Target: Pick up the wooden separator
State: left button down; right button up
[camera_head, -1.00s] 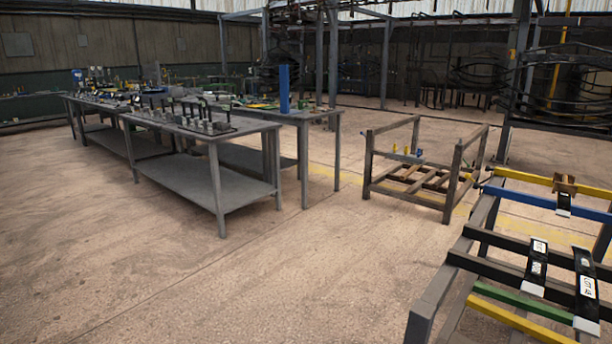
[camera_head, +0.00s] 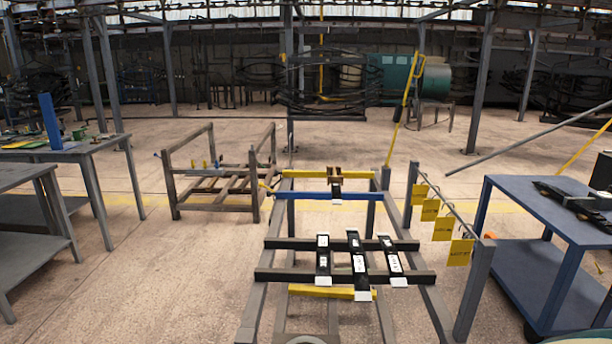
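A small brown wooden piece (camera_head: 335,173), which may be the wooden separator, sits on the yellow crossbar at the far end of the metal rack (camera_head: 273,276). It is small, and its shape is hard to tell. Several black spring leaves with white labels lie across the rack's dark bars, such as one leaf (camera_head: 357,257) in the middle. Neither of my grippers shows in the head view.
A blue cart (camera_head: 555,235) with dark parts on top stands at the right. Yellow tags (camera_head: 461,252) hang from a rod on the rack's right side. Grey tables (camera_head: 75,150) stand at the left, and another rack (camera_head: 220,172) stands behind. The floor at left centre is clear.

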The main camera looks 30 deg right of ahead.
aim_at(334, 178)
jog(key=z, duration=1.25)
